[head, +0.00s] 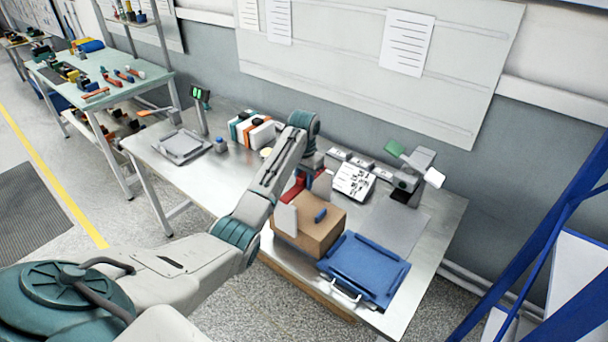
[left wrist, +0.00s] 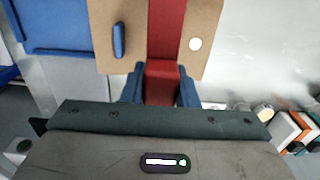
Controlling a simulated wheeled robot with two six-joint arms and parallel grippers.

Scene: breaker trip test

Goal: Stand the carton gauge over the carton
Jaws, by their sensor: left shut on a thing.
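The brown carton (head: 318,238) stands on the metal table, with a small blue piece (head: 321,215) on its top. My left gripper (head: 308,178) is above the carton's back left part, shut on a red piece that I take for the carton gauge (head: 295,191). In the left wrist view the blue fingers (left wrist: 160,88) pinch the red gauge (left wrist: 166,30), and its red bar runs across the carton top (left wrist: 205,15). A pale upright plate (head: 287,219) shows at the carton's left side; I cannot tell whether it belongs to the gauge. Whether the gauge touches the carton is unclear.
A blue tray (head: 362,268) lies right in front of the carton, near the table's front edge. Behind stand a white printed panel (head: 354,181) and a grey device (head: 408,178). White and orange boxes (head: 250,130) and a grey tray (head: 180,146) are farther left.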

